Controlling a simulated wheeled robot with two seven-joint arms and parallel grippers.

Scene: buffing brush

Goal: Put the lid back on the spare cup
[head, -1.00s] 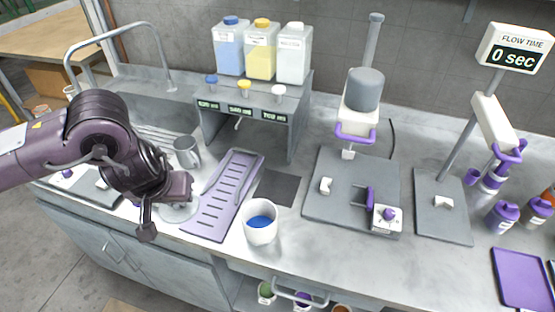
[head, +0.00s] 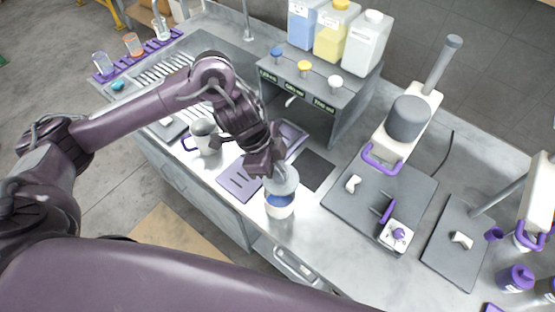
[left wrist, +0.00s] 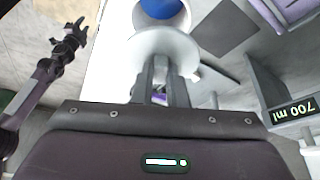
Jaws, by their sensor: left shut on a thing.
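My left gripper (head: 270,171) is shut on a pale round lid (head: 284,180), which it holds by its top. The lid is just over the white cup (head: 279,209) with blue inside, covering part of its mouth in the head view. In the left wrist view the fingers (left wrist: 163,80) hold the lid (left wrist: 168,45) tilted, and blue shows in the cup (left wrist: 160,22) beyond its edge. I cannot tell whether lid and rim touch. My right gripper (left wrist: 68,38) shows small at the left of the wrist view; its jaw state is unclear.
A grey mug (head: 206,137) stands farther left. The dispenser stand (head: 345,112) is behind, and a grey base plate (head: 372,207) is to the right. The counter's front edge is close.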

